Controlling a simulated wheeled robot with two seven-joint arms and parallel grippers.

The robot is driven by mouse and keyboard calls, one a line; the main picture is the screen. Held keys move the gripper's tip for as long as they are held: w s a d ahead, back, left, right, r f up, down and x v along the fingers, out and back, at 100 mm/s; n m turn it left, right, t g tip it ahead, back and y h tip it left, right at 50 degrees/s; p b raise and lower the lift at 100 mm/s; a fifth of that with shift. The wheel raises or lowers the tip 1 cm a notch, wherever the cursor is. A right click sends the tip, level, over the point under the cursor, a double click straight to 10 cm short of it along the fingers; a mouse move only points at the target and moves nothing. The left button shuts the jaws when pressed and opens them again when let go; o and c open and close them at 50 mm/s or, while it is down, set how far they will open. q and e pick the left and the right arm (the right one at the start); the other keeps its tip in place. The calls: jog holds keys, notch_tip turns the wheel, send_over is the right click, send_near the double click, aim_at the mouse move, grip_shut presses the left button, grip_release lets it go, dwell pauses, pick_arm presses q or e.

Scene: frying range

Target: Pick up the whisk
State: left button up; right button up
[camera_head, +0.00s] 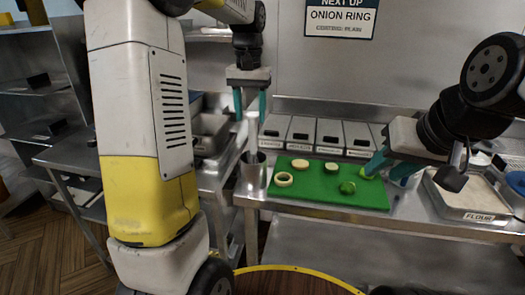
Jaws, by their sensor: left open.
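A pale upright handle (252,132), which looks like the whisk's, stands in a small metal cup (252,172) at the left end of the steel counter. Its lower part is hidden in the cup, so no wires show. My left gripper (250,112) points down above the cup. Its teal fingers are apart, one on each side of the handle's top in this view; I cannot tell whether they touch it. My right gripper (389,168) is low over the right end of the green board, with its fingers apart.
The green cutting board (330,199) holds several pale and green food pieces. Lidded bins (300,134) line the back wall. A flour tray (466,196) stands at the right. A steel shelf unit (30,90) is at the far left.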

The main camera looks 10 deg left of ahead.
aim_at(253, 152)
pick_arm(q)
jog(key=shift+w+f, duration=0.3)
jog(key=shift+f, duration=0.35)
jog(key=f, duration=0.7)
jog(key=shift+w+d, duration=0.2)
jog(key=shift+r, duration=0.1)
grip_shut()
